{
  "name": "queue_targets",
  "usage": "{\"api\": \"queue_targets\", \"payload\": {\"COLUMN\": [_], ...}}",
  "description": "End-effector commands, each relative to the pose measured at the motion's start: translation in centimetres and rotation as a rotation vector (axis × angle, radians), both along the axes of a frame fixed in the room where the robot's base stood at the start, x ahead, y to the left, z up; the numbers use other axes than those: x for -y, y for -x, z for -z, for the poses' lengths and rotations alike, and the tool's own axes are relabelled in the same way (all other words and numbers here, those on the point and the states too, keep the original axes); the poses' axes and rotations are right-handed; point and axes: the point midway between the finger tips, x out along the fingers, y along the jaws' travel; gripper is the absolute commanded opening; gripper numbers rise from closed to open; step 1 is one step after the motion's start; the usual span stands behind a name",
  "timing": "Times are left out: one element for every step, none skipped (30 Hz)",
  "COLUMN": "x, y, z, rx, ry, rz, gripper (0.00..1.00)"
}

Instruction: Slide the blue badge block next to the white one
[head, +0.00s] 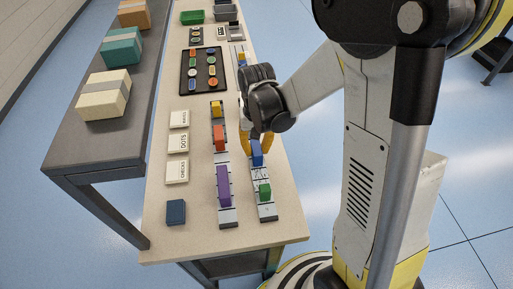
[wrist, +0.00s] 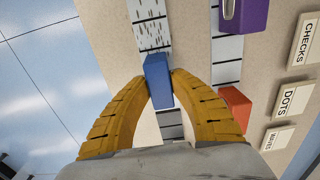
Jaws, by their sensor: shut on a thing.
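The blue badge block (head: 256,153) sits on the right-hand rail (head: 267,211), on the near side of my gripper (head: 256,146). In the wrist view, the yellow fingers of my gripper (wrist: 161,82) are closed on the sides of the blue block (wrist: 158,72), over the rail (wrist: 146,12). A green block (head: 264,193) sits on the same rail, nearer the front end and apart from the blue one. I cannot clearly make out a white block; my arm hides the rail beyond the gripper.
The left rail (head: 228,216) carries a yellow block (head: 216,109), an orange-red block (head: 219,138) and a purple block (head: 224,185). White label plates, including one reading CHECKS (head: 177,171), and a dark blue block (head: 176,212) lie left. A black tray (head: 204,88) of colored badges lies farther back.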

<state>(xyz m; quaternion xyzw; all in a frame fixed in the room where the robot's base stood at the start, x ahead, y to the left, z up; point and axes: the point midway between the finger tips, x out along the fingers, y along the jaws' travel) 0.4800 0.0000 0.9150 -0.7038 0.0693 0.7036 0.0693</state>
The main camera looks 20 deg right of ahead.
Motion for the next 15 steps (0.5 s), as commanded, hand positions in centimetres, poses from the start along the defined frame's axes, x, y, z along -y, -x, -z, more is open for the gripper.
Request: {"api": "queue_targets", "payload": {"x": [0.0,0.1,0.1,0.1,0.2,0.2,0.3,0.3,0.3,0.4,0.4,0.5,0.5,0.5,0.6], "y": [-0.1,-0.2,-0.4,-0.6,-0.8,-1.0,-1.2,-1.4,-1.6,-1.8,-2.0,-2.3,-2.4,-2.6,-2.8], "z": [0.0,0.0,0.0,0.1,0.1,0.1,0.1,0.1,0.1,0.1,0.1,0.1,0.1,0.1,0.1], "rx": [0.0,0.0,0.0,0.0,0.0,0.0,0.0,0.0,0.0,0.0,0.001,0.001,0.001,0.001,0.001], "ry": [0.0,0.0,0.0,0.0,0.0,0.0,0.0,0.0,0.0,0.0,0.0,0.0,0.0,0.0,0.0], "rz": [0.0,0.0,0.0,0.0,0.0,0.0,0.0,0.0,0.0,0.0,0.0,0.0,0.0,0.0,0.0], "gripper": [0.0,0.0,0.0,0.0,0.0,0.0,0.0,0.0,0.0,0.0,0.0,0.0,0.0,0.0,0.0]}}
